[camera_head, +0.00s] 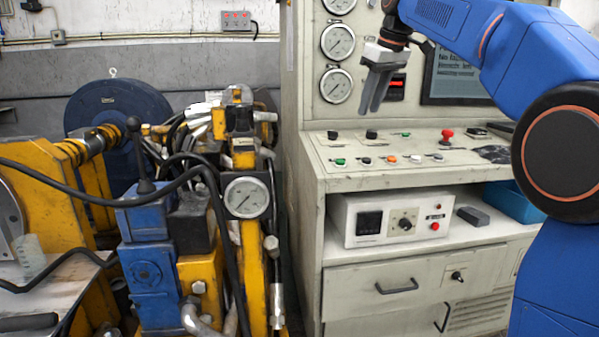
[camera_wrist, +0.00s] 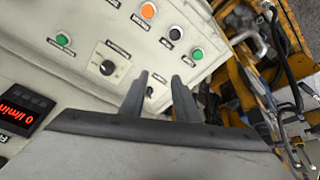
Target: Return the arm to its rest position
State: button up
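My gripper (camera_head: 375,92) hangs from my blue arm in front of the control cabinet's upright panel, above the sloped button desk (camera_head: 340,178). Its two grey fingers point down and touch nothing that I can see. In the wrist view my gripper (camera_wrist: 160,82) shows two dark fingers with a gap between them and nothing held. Behind them lie a black selector knob (camera_wrist: 107,68), an orange button (camera_wrist: 148,10) and green buttons on the pale panel.
A red mushroom button (camera_head: 447,134) stands up from the desk. Pressure gauges (camera_head: 337,86) and a screen (camera_head: 455,75) are on the upright panel. A white instrument box (camera_head: 385,219) sits on the shelf below. Yellow and blue hydraulic machinery (camera_head: 150,265) with hoses fills the left.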

jog(key=s+d+f+m+h, duration=0.1)
jog(key=s+d+f+m, duration=0.15)
jog(key=s+f, duration=0.65)
jog(key=s+d+f+m, duration=0.2)
jog(key=s+d+f, duration=0.3)
jog(key=s, duration=0.8)
jog(key=s+d+f+m, duration=0.1)
jog(key=s+f, duration=0.8)
jog(key=f, duration=0.3)
jog(key=s+d+f+m+t+h, duration=0.1)
jog(key=s+f+m, duration=0.1)
jog(key=s+f, duration=0.8)
notch_tip(320, 180, down, 2)
jog(key=shift+d+f, duration=0.2)
jog(key=shift+d, duration=0.15)
jog(key=shift+c, duration=0.2)
